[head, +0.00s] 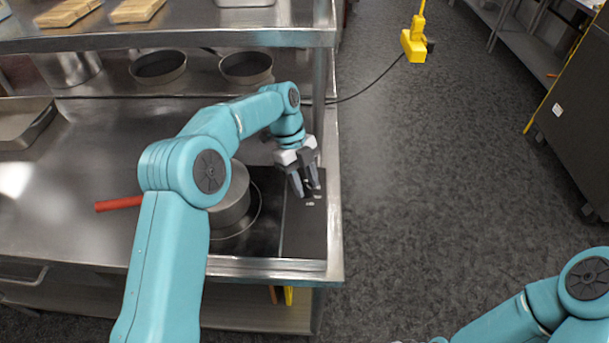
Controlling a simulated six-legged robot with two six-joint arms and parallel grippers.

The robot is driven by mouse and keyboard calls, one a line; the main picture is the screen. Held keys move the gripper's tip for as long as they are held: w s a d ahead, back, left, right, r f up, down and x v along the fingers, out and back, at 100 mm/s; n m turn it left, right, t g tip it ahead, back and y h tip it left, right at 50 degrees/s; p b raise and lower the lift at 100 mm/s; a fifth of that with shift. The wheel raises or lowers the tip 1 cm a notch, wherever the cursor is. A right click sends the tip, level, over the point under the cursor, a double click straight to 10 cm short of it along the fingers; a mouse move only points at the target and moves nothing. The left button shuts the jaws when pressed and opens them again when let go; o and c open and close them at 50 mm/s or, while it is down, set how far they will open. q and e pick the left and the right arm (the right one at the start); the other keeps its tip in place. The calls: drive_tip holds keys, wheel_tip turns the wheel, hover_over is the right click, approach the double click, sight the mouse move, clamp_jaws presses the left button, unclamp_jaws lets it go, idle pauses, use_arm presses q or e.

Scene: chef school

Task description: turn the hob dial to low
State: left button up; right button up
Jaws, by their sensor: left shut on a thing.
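The hob (266,225) is a black plate let into the steel counter, with a dark control strip (304,236) along its right side. A steel pot (231,205) with a red handle (118,203) stands on the hob, partly hidden by my left arm. My left gripper (307,190) points down at the strip and is shut on the hob dial, which its fingers mostly hide. Small pale marks show on the strip beside the fingertips. The dial's setting cannot be read. My right gripper is out of view; only part of the right arm shows at the lower right.
A steel shelf (200,38) runs above the counter, its post (321,100) close behind the gripper. Two round pans (247,66) stand under it. A yellow socket block (414,42) hangs at the top with a black cable. The floor to the right is clear.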

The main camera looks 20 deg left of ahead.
use_arm(q)
drive_tip(key=m+p, duration=0.1)
drive_tip(key=m, duration=0.1)
drive_tip(key=m+g+y+p, duration=0.1)
drive_tip(key=m, duration=0.1)
drive_tip(key=shift+w+r+m+p, duration=0.2)
drive_tip(key=shift+m+p, duration=0.1)
drive_tip(key=shift+p, duration=0.1)
drive_tip(key=shift+f, duration=0.1)
idle(0.3)
drive_tip(key=o, duration=1)
drive_tip(key=shift+s+f, duration=0.1)
